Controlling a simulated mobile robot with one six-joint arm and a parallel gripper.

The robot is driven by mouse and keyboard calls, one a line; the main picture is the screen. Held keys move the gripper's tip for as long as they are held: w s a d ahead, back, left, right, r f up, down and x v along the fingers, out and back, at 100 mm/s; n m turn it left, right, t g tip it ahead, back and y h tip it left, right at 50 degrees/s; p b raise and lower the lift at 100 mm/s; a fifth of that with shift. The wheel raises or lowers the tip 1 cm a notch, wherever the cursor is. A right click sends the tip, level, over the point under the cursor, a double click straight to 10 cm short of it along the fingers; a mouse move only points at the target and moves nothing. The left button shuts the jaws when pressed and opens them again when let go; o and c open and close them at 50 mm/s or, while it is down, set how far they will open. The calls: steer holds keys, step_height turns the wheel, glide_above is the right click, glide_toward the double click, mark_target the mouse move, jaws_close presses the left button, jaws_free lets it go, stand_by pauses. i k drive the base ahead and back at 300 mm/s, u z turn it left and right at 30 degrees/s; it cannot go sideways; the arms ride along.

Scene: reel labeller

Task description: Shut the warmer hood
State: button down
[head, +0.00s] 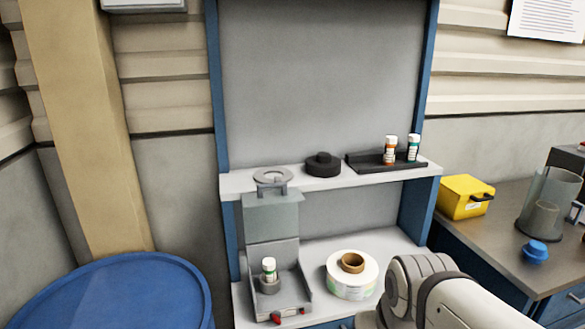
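A grey device (290,302), which looks like the warmer, stands at the left of the lower shelf. Its flat grey-green hood panel (272,218) stands upright at the back, so the hood looks open. A small white-capped bottle (269,268) sits in a round grey holder in the device's open front. Red parts show at its front edge. My arm shows at the lower right, to the right of the device and apart from it. My gripper is not in the picture.
A label reel (341,284) with a brown core lies right of the device. The upper shelf (240,183) holds a black round part (323,165) and a black tray (372,165) with two bottles. A blue drum (110,290) stands left; a yellow box (465,197) and clear cylinder (550,200) stand right.

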mark_target(283, 185)
steer(key=z, duration=0.2)
steer(key=i, duration=1.35)
steer(key=u, duration=0.65)
